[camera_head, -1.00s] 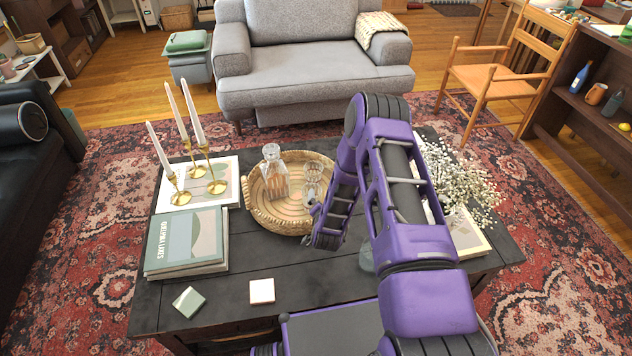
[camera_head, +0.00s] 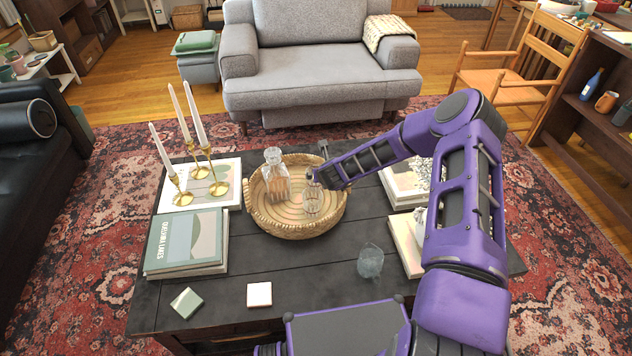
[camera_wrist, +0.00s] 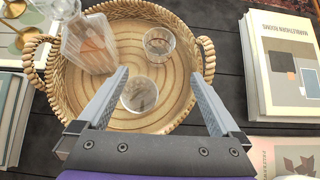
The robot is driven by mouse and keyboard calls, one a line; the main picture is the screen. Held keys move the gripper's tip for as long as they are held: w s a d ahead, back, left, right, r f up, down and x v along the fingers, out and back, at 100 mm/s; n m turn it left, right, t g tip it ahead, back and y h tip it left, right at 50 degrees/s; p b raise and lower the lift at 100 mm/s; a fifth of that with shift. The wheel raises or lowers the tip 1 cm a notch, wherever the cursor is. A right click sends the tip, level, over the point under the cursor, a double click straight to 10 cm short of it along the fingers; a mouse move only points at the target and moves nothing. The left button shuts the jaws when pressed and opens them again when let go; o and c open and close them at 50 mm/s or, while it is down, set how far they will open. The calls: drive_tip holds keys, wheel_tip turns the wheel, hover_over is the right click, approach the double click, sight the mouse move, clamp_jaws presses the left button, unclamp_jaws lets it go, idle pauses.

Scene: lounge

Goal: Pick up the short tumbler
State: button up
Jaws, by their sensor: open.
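Two clear glass tumblers stand upright in the round woven tray (camera_head: 262,222). In the wrist view, the nearer tumbler (camera_wrist: 140,95) lies between my fingers as seen from above, and the other tumbler (camera_wrist: 158,44) is just past the fingertips. The nearer one also shows in the head view (camera_head: 312,200); the farther one is mostly hidden by my gripper there. Which is the short one is hard to tell. My gripper (camera_wrist: 161,76) is open and empty above the tray, pointing down; it also shows in the head view (camera_head: 316,178).
A glass decanter (camera_head: 275,180) stands in the tray, left of the tumblers. A bluish glass (camera_head: 370,261) stands on the dark table (camera_head: 300,260) in front. Books (camera_head: 185,242) and brass candlesticks (camera_head: 215,180) are at left. More books (camera_wrist: 283,65) lie right of the tray.

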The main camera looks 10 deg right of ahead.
drive_tip(key=shift+b+x, duration=1.55)
drive_tip(key=shift+x, duration=6.45)
drive_tip(key=shift+w+a+f, duration=0.2)
drive_tip(key=shift+w+f, duration=0.1)
drive_tip(key=shift+f, duration=0.05)
drive_tip(key=c, duration=1.3)
